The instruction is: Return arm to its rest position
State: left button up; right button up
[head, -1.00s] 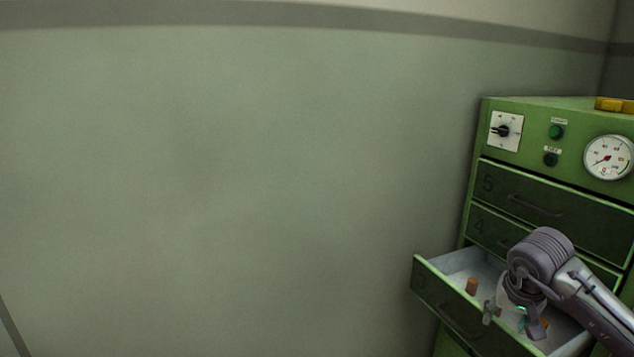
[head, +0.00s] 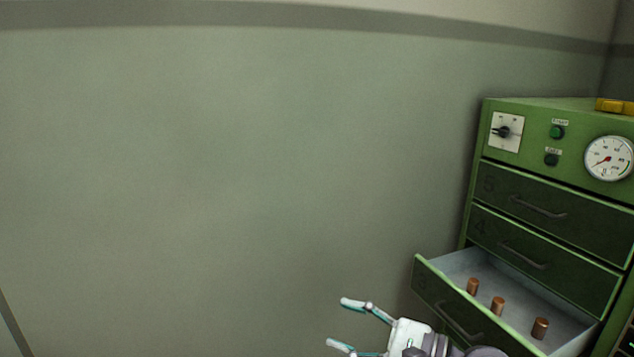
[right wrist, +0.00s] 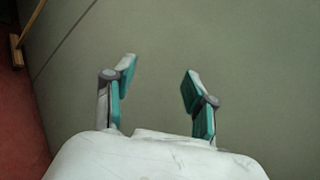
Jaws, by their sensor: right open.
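My right gripper (head: 336,324) is at the bottom of the head view, left of the open drawer and apart from it, with its fingers pointing left. It is open and empty; in the right wrist view the two teal-padded fingers (right wrist: 158,82) stand apart with only wall behind them. Three brown cork stoppers stand upright in the open drawer (head: 455,262): a left one (head: 473,286), a middle one (head: 497,306) and a right one (head: 540,328). My left gripper is not in view.
The green cabinet (head: 545,185) stands at the right, with a dial switch (head: 505,132), a green button (head: 557,132) and a gauge (head: 608,158). Its pulled-out drawer juts toward the left. A yellow object (head: 614,105) lies on top. The wall (head: 220,180) at the left is bare.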

jog(key=d+r+m+t+h, duration=0.1)
jog(key=d+m+t+h, duration=0.5)
jog(key=m, duration=0.8)
jog(key=d+r+m+t+h, duration=0.25)
jog(key=m+t, duration=0.45)
jog(key=m, duration=0.6)
jog(key=s+d+f+m+g+h, duration=0.25)
jog(key=d+f+m+h, duration=0.25)
jog(key=f+m, duration=0.35)
jog(key=s+d+f+m+g+h, duration=0.2)
jog(key=d+f+m+g+h, duration=0.25)
jog(key=f+m, duration=0.4)
jog(key=s+a+f+m+g+y, duration=0.1)
jog(key=s+f+m+g, duration=0.5)
jog(key=s, duration=0.5)
jog(key=s+a+f+m+g+y, duration=0.15)
jog(key=s+f+m+g, duration=0.25)
jog(key=s+f, duration=0.45)
jog(key=s+f+g+p, duration=0.2)
jog(key=s+f+p, duration=0.1)
jog(key=f, duration=1.9)
jog(key=s+d+f+p, duration=0.2)
jog(key=s+d+f, duration=0.1)
jog(key=s+f, duration=1)
jog(key=s, duration=0.3)
jog(key=shift+s+g+h+p, duration=0.3)
jog(key=shift+g+h+p, duration=0.05)
jog(key=shift+g, duration=0.05)
